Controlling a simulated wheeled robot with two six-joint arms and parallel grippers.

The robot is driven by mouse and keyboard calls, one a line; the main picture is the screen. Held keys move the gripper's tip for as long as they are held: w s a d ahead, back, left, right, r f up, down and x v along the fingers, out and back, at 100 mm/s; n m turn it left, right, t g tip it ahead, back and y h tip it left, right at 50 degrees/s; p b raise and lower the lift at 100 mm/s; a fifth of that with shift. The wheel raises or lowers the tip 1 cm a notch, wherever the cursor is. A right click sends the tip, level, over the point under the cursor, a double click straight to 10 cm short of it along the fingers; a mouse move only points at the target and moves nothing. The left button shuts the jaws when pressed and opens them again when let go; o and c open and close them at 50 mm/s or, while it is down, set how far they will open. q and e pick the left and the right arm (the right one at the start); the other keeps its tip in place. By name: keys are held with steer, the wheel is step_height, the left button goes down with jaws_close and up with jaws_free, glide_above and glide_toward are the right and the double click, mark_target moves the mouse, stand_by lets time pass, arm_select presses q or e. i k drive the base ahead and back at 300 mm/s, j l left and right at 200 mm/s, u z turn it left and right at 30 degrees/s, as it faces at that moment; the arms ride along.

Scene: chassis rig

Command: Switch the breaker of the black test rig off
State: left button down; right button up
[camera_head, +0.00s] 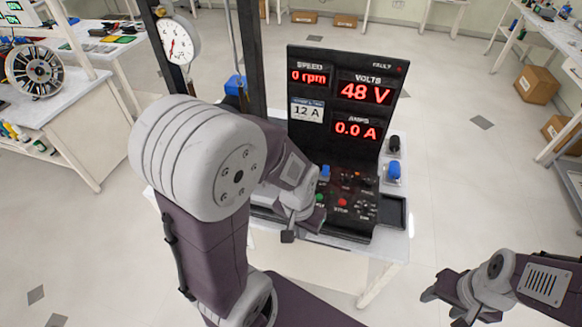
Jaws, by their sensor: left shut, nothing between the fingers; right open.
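The black test rig (336,95) stands on a white table. Its displays read 0 rpm, 48 V and 0.0 A, with a 12 A label on the left. Its lower control panel (356,211) has a green button (320,198), a red button (342,201), small knobs and a blue part (325,172). I cannot tell which control is the breaker; my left arm hides the panel's left side. My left gripper (291,233) is shut and empty at the panel's left front; contact is unclear. My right gripper (443,304) is open and empty, low at right, away from the rig.
A round dial gauge (179,42) hangs on a dark frame left of the rig. A black knob and a blue knob (393,170) sit right of the rig, near a dark tray (393,211). Side benches and cardboard boxes (537,84) stand farther off.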

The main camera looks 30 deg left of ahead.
mark_target(326, 169)
steer(key=u, duration=0.75)
steer(key=i+l+z, duration=0.35)
steer(key=i+z, duration=0.2)
steer(key=z, duration=0.15)
steer(key=l, duration=0.05)
